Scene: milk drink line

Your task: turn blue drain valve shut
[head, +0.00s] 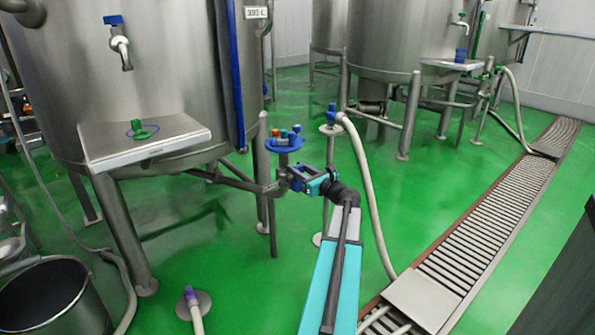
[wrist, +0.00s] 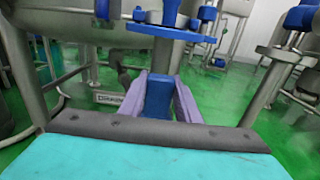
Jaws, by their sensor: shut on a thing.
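The blue drain valve handle (wrist: 158,97) sits between the two purple fingers of my gripper (wrist: 159,103) in the wrist view. My gripper is shut on it. In the head view my gripper (head: 301,181) is at the valve on the outlet pipe of the left steel tank (head: 170,70), low beside the tank leg. There it hides most of the handle. A "DRAIN" label (wrist: 108,98) shows left of the fingers in the wrist view. The handle points towards the wrist camera; the valve body is partly hidden, so I cannot tell its exact setting.
A round blue tray (head: 272,147) with small coloured pieces stands just above the valve. A pale hose (head: 366,190) hangs from a blue-topped stand to the right. A floor drain grate (head: 480,220) runs at the right. Green floor between is clear.

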